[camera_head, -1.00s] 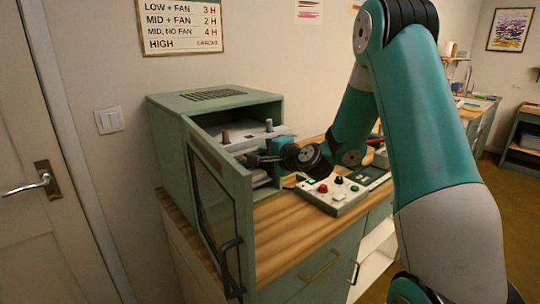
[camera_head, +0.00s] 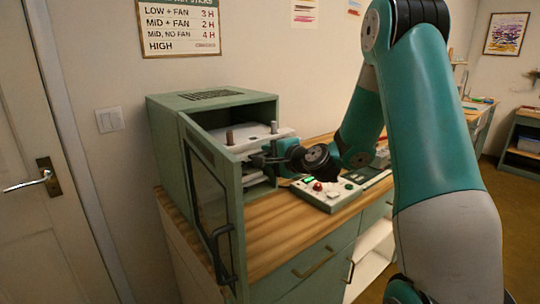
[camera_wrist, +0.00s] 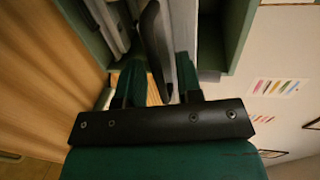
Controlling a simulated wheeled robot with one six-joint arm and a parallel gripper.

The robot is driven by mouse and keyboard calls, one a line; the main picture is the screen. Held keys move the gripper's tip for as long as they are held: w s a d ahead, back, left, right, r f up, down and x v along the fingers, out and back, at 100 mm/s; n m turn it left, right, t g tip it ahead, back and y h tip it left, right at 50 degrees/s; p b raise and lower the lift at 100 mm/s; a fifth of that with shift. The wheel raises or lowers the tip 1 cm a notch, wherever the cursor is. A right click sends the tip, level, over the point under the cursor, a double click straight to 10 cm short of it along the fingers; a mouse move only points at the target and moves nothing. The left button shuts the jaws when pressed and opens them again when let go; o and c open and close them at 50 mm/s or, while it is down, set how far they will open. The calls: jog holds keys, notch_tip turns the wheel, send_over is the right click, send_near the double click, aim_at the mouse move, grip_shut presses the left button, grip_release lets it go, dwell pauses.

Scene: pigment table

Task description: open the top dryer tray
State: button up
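The green dryer (camera_head: 212,97) stands on the wooden counter with its door (camera_head: 215,200) swung open. The top tray (camera_head: 255,138), pale and with two small pegs on it, sticks a little way out of the dryer's front opening. My gripper (camera_head: 257,160) is at the tray's front, coming from the right. In the wrist view, my gripper's two green fingers (camera_wrist: 155,70) stand apart with a dark curved handle (camera_wrist: 152,35) between them. Gaps show beside the handle, and I cannot tell whether a finger touches it. The lower part of the dryer's inside is partly hidden by the door.
A control panel (camera_head: 327,193) with knobs and a lit green display sits on the counter right of the dryer. The open door with its dark handle (camera_head: 222,255) stands close on the left. The bare counter (camera_head: 270,230) lies in front.

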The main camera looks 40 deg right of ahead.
jog(key=shift+s+d, duration=0.1)
jog(key=shift+s, duration=0.05)
jog(key=b+v, duration=1.1)
jog(key=v, duration=0.6)
jog(key=shift+s, duration=0.1)
